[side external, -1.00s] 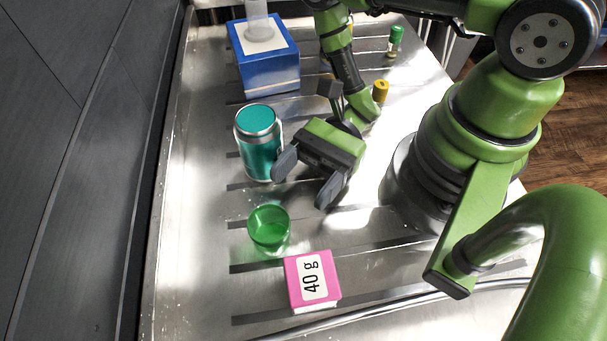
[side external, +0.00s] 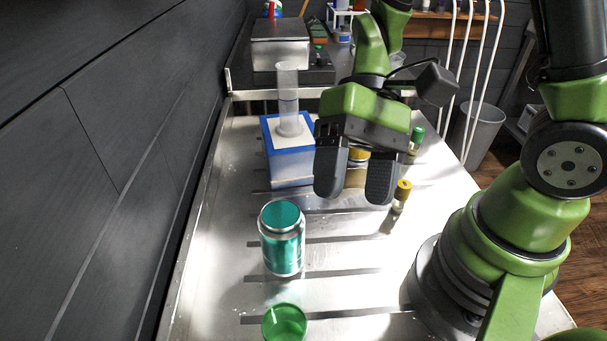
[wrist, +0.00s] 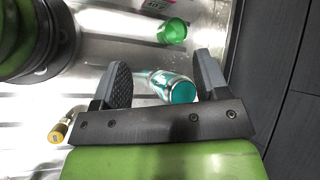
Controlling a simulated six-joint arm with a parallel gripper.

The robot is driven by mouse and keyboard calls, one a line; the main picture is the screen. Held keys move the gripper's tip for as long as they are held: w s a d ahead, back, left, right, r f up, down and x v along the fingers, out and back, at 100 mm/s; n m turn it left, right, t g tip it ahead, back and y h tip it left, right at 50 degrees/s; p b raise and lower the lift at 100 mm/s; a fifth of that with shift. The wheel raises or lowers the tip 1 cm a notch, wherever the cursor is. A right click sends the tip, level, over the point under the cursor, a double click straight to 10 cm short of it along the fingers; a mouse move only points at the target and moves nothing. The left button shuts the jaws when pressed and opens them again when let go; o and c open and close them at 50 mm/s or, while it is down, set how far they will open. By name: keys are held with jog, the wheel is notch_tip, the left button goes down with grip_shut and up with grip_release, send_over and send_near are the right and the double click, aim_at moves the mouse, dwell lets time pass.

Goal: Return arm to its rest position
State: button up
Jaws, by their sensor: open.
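My gripper (side external: 356,176) is green with dark grey fingers. It is open and empty, raised above the steel bench with its fingers pointing down in the side external view. It hangs above and beyond the teal can (side external: 282,240), apart from it. In the wrist view, the fingers (wrist: 160,86) are spread wide, and the teal can (wrist: 181,93) shows between them in the picture, farther off on the bench. The gripper partly hides a gold-lidded jar (side external: 357,172) behind it.
A blue box (side external: 291,168) holds an upright clear cylinder (side external: 288,98). A green cup (side external: 285,322) stands at the front. Vials with a yellow cap (side external: 403,188) and a green cap (side external: 417,134) stand to the right. A dark wall (side external: 110,150) borders the bench's left side.

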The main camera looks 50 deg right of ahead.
jog(key=s+d+r+t+h, duration=0.2)
jog(key=d+r+t+h, duration=0.3)
jog(key=r+t, duration=0.5)
notch_tip(320, 180, up, 2)
jog(key=shift+d+r+t, duration=0.2)
jog(key=shift+d+t, duration=0.2)
jog(key=shift+d, duration=0.8)
